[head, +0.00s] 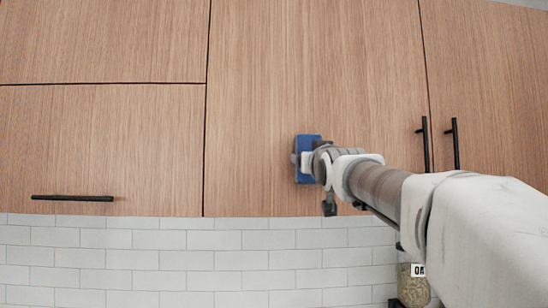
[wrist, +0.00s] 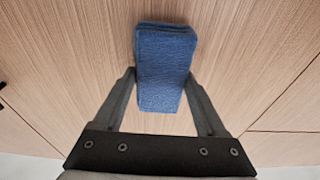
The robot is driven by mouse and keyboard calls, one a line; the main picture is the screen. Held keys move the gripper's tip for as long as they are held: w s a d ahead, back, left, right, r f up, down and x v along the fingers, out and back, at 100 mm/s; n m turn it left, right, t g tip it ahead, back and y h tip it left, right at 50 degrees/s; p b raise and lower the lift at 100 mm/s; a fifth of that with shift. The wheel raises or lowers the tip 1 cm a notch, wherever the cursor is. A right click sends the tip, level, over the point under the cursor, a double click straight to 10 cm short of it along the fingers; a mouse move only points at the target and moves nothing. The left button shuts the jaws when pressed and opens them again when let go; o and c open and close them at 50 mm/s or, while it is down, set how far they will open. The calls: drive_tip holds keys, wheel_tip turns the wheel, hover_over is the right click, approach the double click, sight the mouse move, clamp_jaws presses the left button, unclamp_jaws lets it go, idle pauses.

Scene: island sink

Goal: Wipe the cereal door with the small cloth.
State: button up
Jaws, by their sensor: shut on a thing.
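The small cloth is a folded blue pad (wrist: 165,62), and it also shows in the head view (head: 307,142). My gripper (wrist: 160,82) is shut on the cloth, with one dark finger on each side of it. My gripper (head: 306,160) shows only partly in the head view, behind my wrist. The cloth is in front of the lower part of a tall wooden cabinet door (head: 280,70), flat against it or very close; contact cannot be told. No cereal label shows on this door.
Wooden doors stand at left (head: 100,135) and right (head: 490,80). Black handles stick out at the left door's bottom (head: 72,198) and near the right-hand seam (head: 425,145). White tiles (head: 180,265) lie below. A labelled jar (head: 413,288) stands at lower right, partly hidden.

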drive_tip(key=shift+w+p, duration=1.1)
idle(0.4)
drive_tip(key=shift+r, duration=0.1)
drive_tip(key=shift+d+r+p, duration=0.2)
drive_tip(key=shift+d+p, duration=0.1)
drive_tip(key=shift+p, duration=0.7)
drive_tip(key=shift+d+p, duration=0.25)
drive_tip(key=shift+p, duration=0.45)
drive_tip(key=shift+d+p, duration=0.2)
drive_tip(key=shift+p, duration=0.55)
drive_tip(key=p, duration=0.3)
drive_tip(key=shift+d+f+p, duration=0.1)
drive_tip(key=shift+d+p, duration=0.25)
drive_tip(key=shift+p, duration=0.05)
